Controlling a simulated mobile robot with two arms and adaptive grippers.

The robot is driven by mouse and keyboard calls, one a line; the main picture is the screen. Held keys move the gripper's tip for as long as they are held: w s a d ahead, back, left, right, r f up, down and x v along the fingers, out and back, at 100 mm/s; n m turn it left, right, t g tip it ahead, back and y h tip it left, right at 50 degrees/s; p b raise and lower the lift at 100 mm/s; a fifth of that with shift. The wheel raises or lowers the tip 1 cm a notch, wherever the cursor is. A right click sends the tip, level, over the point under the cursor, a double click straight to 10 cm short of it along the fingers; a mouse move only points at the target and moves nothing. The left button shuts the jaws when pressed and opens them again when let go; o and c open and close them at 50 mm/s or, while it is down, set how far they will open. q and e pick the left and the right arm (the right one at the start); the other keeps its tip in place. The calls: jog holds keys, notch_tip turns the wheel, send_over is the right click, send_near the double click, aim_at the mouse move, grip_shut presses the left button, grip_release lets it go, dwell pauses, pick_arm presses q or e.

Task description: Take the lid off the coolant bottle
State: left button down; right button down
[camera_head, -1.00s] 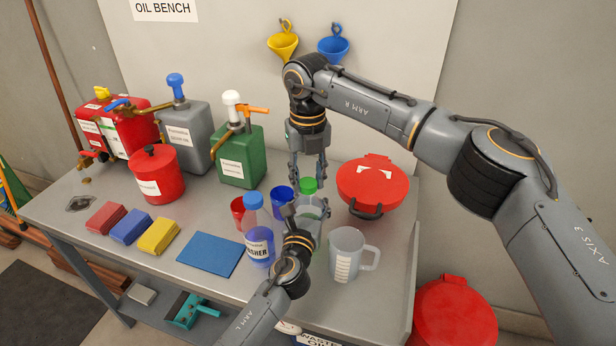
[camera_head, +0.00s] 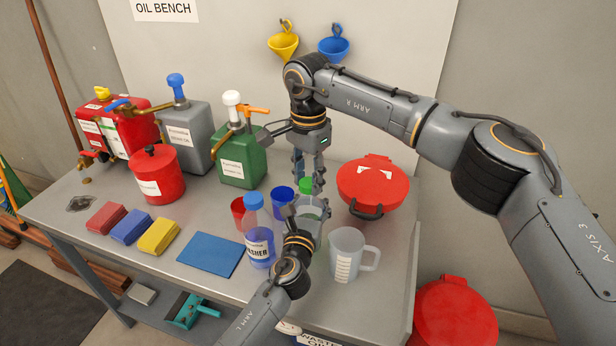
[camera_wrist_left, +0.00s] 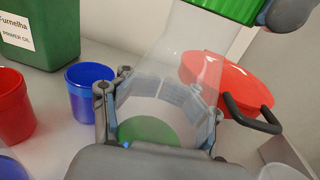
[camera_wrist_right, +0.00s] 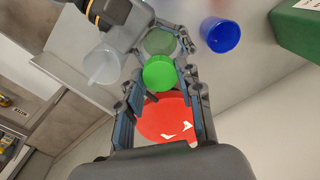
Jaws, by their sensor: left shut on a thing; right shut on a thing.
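The coolant bottle (camera_head: 309,207) is clear, with green liquid low inside. It stands at the front right of the bench and looks tilted in the left wrist view (camera_wrist_left: 185,65) because of the camera angle. My left gripper (camera_wrist_left: 160,108) is shut around its body. The green lid (camera_head: 306,185) is at the bottle's top; it also shows in the right wrist view (camera_wrist_right: 160,73). My right gripper (camera_wrist_right: 162,76) points down from above and is shut on the lid, a finger on each side. The lid shows at the bottle's mouth; I cannot tell whether its thread is loose.
A washer bottle (camera_head: 260,235) with a blue cap stands close left of my left gripper. A blue cup (camera_head: 282,200) and a red cup (camera_head: 238,208) stand behind it. A clear jug (camera_head: 345,255) stands front right, a red round container (camera_head: 372,185) behind it.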

aim_at(308, 183)
jog(key=n, duration=0.4)
pick_arm(q)
jog(key=shift+f, duration=0.2)
pick_arm(e)
jog(key=n, duration=0.5)
jog(key=shift+s, duration=0.1)
jog(key=shift+r, duration=1.1)
jog(key=shift+r, duration=0.15)
jog(key=shift+r, duration=1.9)
pick_arm(q)
jog(key=shift+c, duration=1.5)
grip_release()
jog(key=shift+r, duration=0.1)
